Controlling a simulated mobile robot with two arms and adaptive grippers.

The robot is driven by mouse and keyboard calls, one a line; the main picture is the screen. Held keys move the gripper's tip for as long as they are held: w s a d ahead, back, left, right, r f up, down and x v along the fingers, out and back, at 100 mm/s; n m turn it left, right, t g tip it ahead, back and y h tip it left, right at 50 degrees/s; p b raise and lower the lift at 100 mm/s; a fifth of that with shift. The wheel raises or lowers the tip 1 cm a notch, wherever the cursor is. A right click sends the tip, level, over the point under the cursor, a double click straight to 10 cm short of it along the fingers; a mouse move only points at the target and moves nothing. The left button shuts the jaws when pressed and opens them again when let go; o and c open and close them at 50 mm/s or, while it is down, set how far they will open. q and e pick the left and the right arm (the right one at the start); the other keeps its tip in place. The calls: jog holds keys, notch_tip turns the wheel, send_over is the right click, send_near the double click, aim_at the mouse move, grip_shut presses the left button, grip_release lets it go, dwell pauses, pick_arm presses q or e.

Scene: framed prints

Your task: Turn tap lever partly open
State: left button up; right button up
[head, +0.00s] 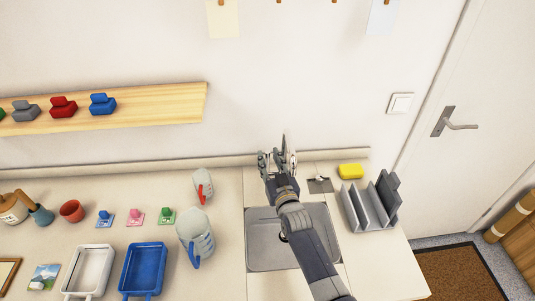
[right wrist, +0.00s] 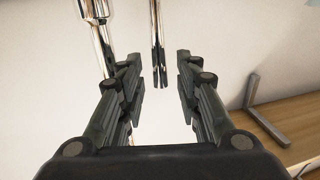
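My right gripper (head: 277,160) is at the wall behind the sink (head: 262,258), where it covers most of the tap in the head view. In the right wrist view my right gripper (right wrist: 157,62) is open, with its two fingers apart. A thin chrome tap lever (right wrist: 159,40) comes down from the top of that view and its end shows in the gap between the fingers. I see no clear contact with either finger. A thicker chrome part of the tap (right wrist: 93,12) shows at the upper left, beyond the left finger. My left gripper is not in view.
A yellow sponge (head: 350,171) and a grey rack (head: 371,205) stand right of the sink. A jug (head: 195,236) and a smaller jug (head: 202,186) stand left of it. A wooden shelf (head: 150,108) is on the wall; wood with a bracket (right wrist: 262,110) shows in the wrist view.

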jog(key=shift+w+a, duration=0.25)
jog(key=shift+w, duration=1.05)
grip_shut()
